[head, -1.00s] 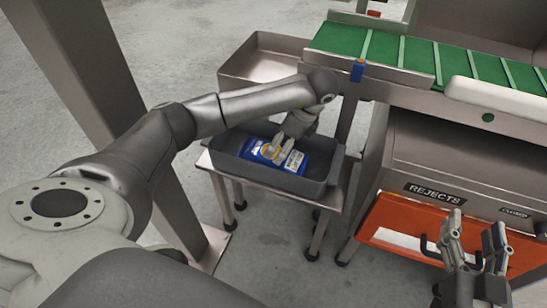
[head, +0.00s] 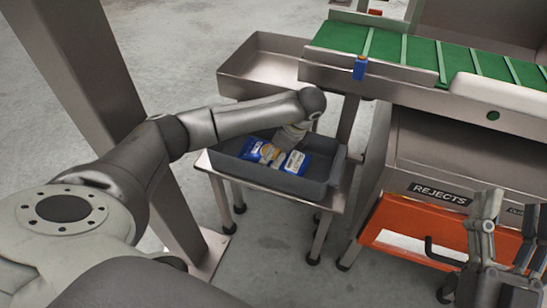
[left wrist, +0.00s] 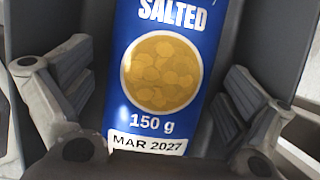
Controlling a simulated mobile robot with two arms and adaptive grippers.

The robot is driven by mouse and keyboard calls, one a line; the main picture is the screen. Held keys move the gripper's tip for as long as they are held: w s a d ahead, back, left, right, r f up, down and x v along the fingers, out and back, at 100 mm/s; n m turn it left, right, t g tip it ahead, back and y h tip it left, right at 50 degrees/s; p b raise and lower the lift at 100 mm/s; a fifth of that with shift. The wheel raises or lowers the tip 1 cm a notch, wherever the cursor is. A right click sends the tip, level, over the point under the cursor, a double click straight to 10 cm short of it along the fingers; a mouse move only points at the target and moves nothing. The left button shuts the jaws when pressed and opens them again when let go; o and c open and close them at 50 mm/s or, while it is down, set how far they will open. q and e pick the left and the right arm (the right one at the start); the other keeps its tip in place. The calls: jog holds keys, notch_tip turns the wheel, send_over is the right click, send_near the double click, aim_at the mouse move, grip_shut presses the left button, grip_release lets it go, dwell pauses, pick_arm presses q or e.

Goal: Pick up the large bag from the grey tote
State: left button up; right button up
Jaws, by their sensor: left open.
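The large bag (head: 292,161) is blue, with a white label, and lies in the grey tote (head: 272,181). In the left wrist view the bag (left wrist: 193,60) shows "SALTED", a round picture of chips, "150 g" and "MAR 2027". My left gripper (left wrist: 160,68) is open, with one finger on each side of the bag. In the head view my left gripper (head: 278,150) is over the bag in the tote, partly hidden by its own wrist. My right gripper (head: 506,225) is open and empty at the lower right, in front of the rejects cabinet.
The tote stands on a small steel table (head: 330,203). An empty steel tray (head: 262,60) is behind it. A green conveyor (head: 385,45) with a blue sensor (head: 360,68) runs at upper right. An orange rejects bin (head: 400,224) stands right of the table. A steel post (head: 85,80) rises at left.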

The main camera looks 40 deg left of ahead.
pick_arm(q)
jog(key=c, duration=1)
jog(key=shift+o, duration=0.2)
jog(key=shift+r, duration=0.15)
